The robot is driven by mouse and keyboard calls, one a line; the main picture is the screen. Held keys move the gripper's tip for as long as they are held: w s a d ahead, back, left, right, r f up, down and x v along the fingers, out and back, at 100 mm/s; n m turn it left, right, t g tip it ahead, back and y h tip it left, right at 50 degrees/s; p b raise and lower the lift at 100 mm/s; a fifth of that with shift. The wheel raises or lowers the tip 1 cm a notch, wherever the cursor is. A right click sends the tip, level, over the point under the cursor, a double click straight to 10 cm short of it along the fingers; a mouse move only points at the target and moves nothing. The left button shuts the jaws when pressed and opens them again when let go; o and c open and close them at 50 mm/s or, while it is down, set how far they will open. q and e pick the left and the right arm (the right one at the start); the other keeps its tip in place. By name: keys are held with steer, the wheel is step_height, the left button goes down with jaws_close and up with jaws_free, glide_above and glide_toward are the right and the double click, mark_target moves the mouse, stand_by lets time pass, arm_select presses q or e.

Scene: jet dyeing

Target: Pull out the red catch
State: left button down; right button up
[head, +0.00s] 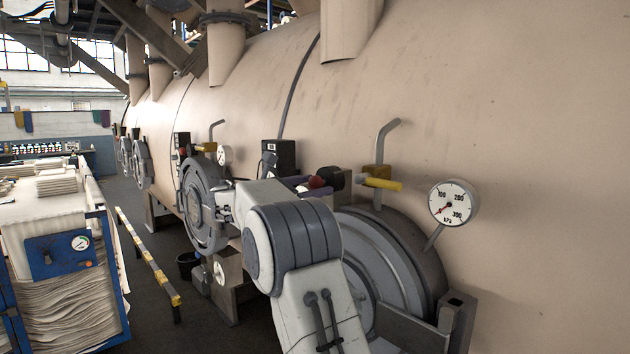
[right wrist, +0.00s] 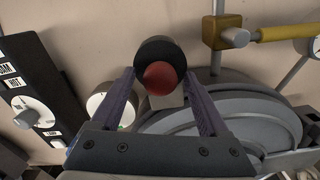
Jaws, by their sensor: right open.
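The red catch (right wrist: 162,78) is a round red knob in front of a dark round collar (right wrist: 155,50), on the cream vessel's side by the round door. It also shows in the head view (head: 317,182), partly behind my gripper. My right gripper (right wrist: 160,76) is open, its two purple fingers pointing at the catch, one on each side in the wrist view. I see a gap beside the knob, and whether a fingertip touches the collar I cannot tell. In the head view, my right arm hides part of the door. My left gripper is not in view.
A yellow-handled valve (head: 382,184) and a kPa gauge (head: 453,203) sit right of the catch. A grey round door (right wrist: 225,125) lies below. A labelled switch panel (right wrist: 38,90) is at left. A blue cart with cloth (head: 60,255) and a yellow-black rail (head: 150,260) stand left.

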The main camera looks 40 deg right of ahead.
steer(key=shift+d, duration=0.4)
jaws_close()
steer(key=shift+w, duration=0.1)
stand_by(1.1)
